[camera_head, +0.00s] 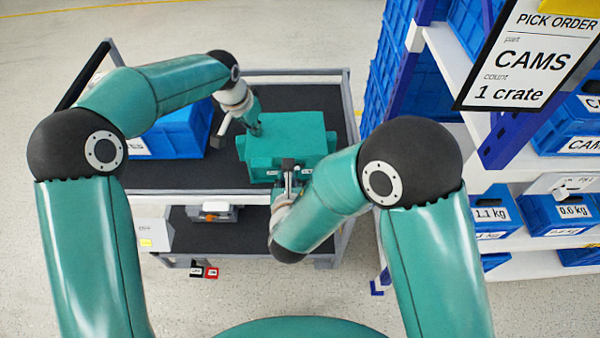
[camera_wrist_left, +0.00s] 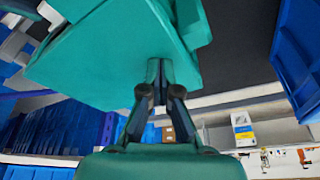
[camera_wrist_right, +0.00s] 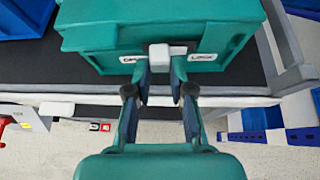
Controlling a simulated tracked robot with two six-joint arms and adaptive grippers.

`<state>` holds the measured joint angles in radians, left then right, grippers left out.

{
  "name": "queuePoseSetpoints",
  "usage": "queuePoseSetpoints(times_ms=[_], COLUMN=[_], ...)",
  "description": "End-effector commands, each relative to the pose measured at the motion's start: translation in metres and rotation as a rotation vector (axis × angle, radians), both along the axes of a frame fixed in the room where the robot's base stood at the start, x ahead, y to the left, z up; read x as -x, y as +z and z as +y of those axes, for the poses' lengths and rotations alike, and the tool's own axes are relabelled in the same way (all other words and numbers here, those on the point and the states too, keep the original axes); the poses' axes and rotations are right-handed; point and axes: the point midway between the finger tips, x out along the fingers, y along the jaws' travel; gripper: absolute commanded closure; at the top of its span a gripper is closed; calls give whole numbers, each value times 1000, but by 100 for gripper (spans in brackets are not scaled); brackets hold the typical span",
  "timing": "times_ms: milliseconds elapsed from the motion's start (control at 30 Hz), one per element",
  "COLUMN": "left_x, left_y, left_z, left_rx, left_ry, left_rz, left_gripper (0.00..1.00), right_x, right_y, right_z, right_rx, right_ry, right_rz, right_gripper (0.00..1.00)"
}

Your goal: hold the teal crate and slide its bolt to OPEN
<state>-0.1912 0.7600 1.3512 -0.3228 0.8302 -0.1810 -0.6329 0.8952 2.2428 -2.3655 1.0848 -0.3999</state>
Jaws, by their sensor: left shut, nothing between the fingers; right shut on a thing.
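The teal crate (camera_head: 290,135) sits on the dark top of the cart (camera_head: 190,180). Its front, in the right wrist view (camera_wrist_right: 100,35), carries a pale bolt knob (camera_wrist_right: 160,55) between two white labels. The right label (camera_wrist_right: 203,57) reads LOCK; the left one (camera_wrist_right: 130,59) is partly hidden by a finger. My right gripper (camera_head: 289,170) is shut on the bolt knob, its fingers on either side. My left gripper (camera_head: 256,128) is shut and empty at the crate's left side. In the left wrist view its fingertips (camera_wrist_left: 159,68) meet against or very near the teal wall; contact is unclear.
A blue bin (camera_head: 175,130) stands on the cart left of the crate. The cart's grey rail post (camera_head: 349,110) is close on the right. Shelves with blue bins (camera_head: 560,115) and a hanging pick-order sign (camera_head: 530,50) stand at the right.

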Motion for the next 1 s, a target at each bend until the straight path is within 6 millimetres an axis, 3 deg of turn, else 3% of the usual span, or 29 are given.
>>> queuePoseSetpoints(times_ms=[67,100,233,567,1000], left_x=[4,4,4,4,4], left_y=[-8,-8,-8,-8,-8], left_z=[0,0,0,0,0], left_rx=[-5,-5,-5,-5,-5], left_ry=[-3,-3,-3,-3,-3], left_rz=[19,19,19,19,19], left_gripper=[100,100,100,100,100], right_x=[0,0,0,1,29], right_y=[0,0,0,0,15], right_z=[3,3,2,2,1], right_rx=[-1,-1,0,0,0], right_ry=[1,1,0,0,1], right_rz=[-2,-2,-1,-1,-1], right_gripper=[100,75,54,54,54])
